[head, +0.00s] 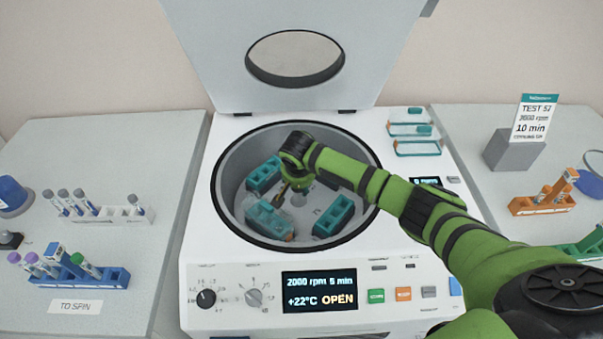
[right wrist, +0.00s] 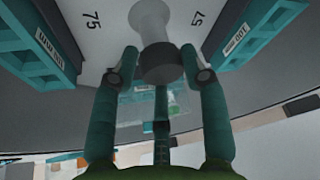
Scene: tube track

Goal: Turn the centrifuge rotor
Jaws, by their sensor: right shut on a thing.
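The centrifuge (head: 205,235) stands in the middle of the head view with its lid (head: 215,60) raised. Its round bowl holds the rotor, with teal buckets (head: 333,215) around it; the front left one (head: 268,220) has a clear cover. My right gripper (head: 283,193) reaches down into the bowl near the rotor's middle. In the right wrist view its fingers (right wrist: 159,60) are on either side of the grey central knob (right wrist: 159,65), shut on it. The rotor face there shows the numbers 75 and 57. My arm hides part of the bowl. My left gripper is not in view.
The display (head: 320,290) reads 2000 rpm 5 min, +22°C, OPEN. Clear-and-teal covers (head: 417,148) lie at the machine's right. Tube racks (head: 85,275) stand on the left bench, and an orange rack (head: 542,203) and a sign (head: 534,118) on the right bench.

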